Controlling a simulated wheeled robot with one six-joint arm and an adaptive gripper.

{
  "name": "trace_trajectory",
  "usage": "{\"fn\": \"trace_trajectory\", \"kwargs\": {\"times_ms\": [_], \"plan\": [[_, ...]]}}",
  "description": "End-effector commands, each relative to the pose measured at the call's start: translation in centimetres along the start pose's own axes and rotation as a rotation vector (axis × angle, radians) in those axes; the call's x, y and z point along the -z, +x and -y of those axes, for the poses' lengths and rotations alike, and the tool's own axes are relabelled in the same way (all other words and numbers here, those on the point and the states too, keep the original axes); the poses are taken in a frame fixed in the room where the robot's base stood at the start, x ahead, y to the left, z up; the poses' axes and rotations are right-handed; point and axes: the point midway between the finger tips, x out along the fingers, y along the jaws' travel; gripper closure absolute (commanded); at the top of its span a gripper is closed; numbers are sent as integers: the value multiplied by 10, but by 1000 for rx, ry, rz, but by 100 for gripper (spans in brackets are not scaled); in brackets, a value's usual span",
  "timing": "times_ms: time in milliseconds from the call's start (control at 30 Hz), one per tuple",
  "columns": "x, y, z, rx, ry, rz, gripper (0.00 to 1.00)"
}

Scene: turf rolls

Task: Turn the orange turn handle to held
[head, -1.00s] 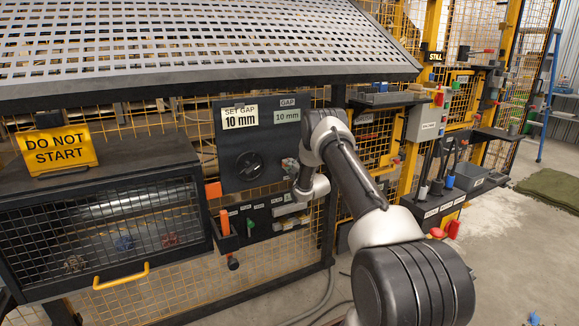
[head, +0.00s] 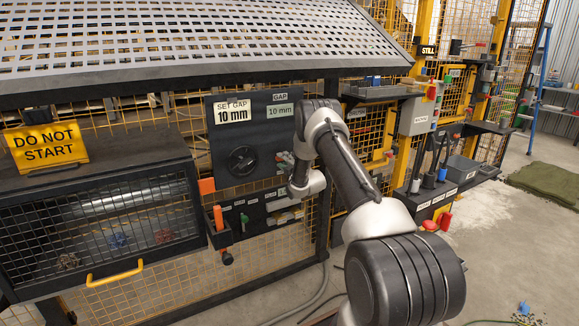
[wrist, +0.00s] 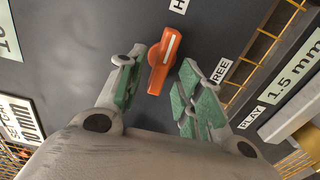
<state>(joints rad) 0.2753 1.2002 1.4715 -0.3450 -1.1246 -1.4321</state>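The orange turn handle (wrist: 165,62) is on a dark panel in the wrist view. A white line on it points up and slightly right, towards a partly cut-off label starting with "H" (wrist: 180,5). A label ending in "REE" (wrist: 221,70) lies to its right. My gripper (wrist: 162,87) is open, with green-padded fingers on either side of the handle's lower end; I see gaps and cannot tell of any contact.
The panel (head: 225,135) carries a black dial (head: 242,160) and signs reading 10 mm. A mesh-fronted cabinet (head: 100,225) with a yellow handle stands left. A tool shelf (head: 440,185) is to the right.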

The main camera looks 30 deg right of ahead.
Motion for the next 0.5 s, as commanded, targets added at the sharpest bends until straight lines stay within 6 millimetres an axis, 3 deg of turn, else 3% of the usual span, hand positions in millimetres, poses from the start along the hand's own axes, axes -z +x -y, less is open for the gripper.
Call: {"fn": "trace_trajectory", "kwargs": {"times_ms": [300, 500], "plan": [[-1, -70, 1, 4, 1, 2, 64], [0, -99, 1, 3, 1, 0, 64]]}}
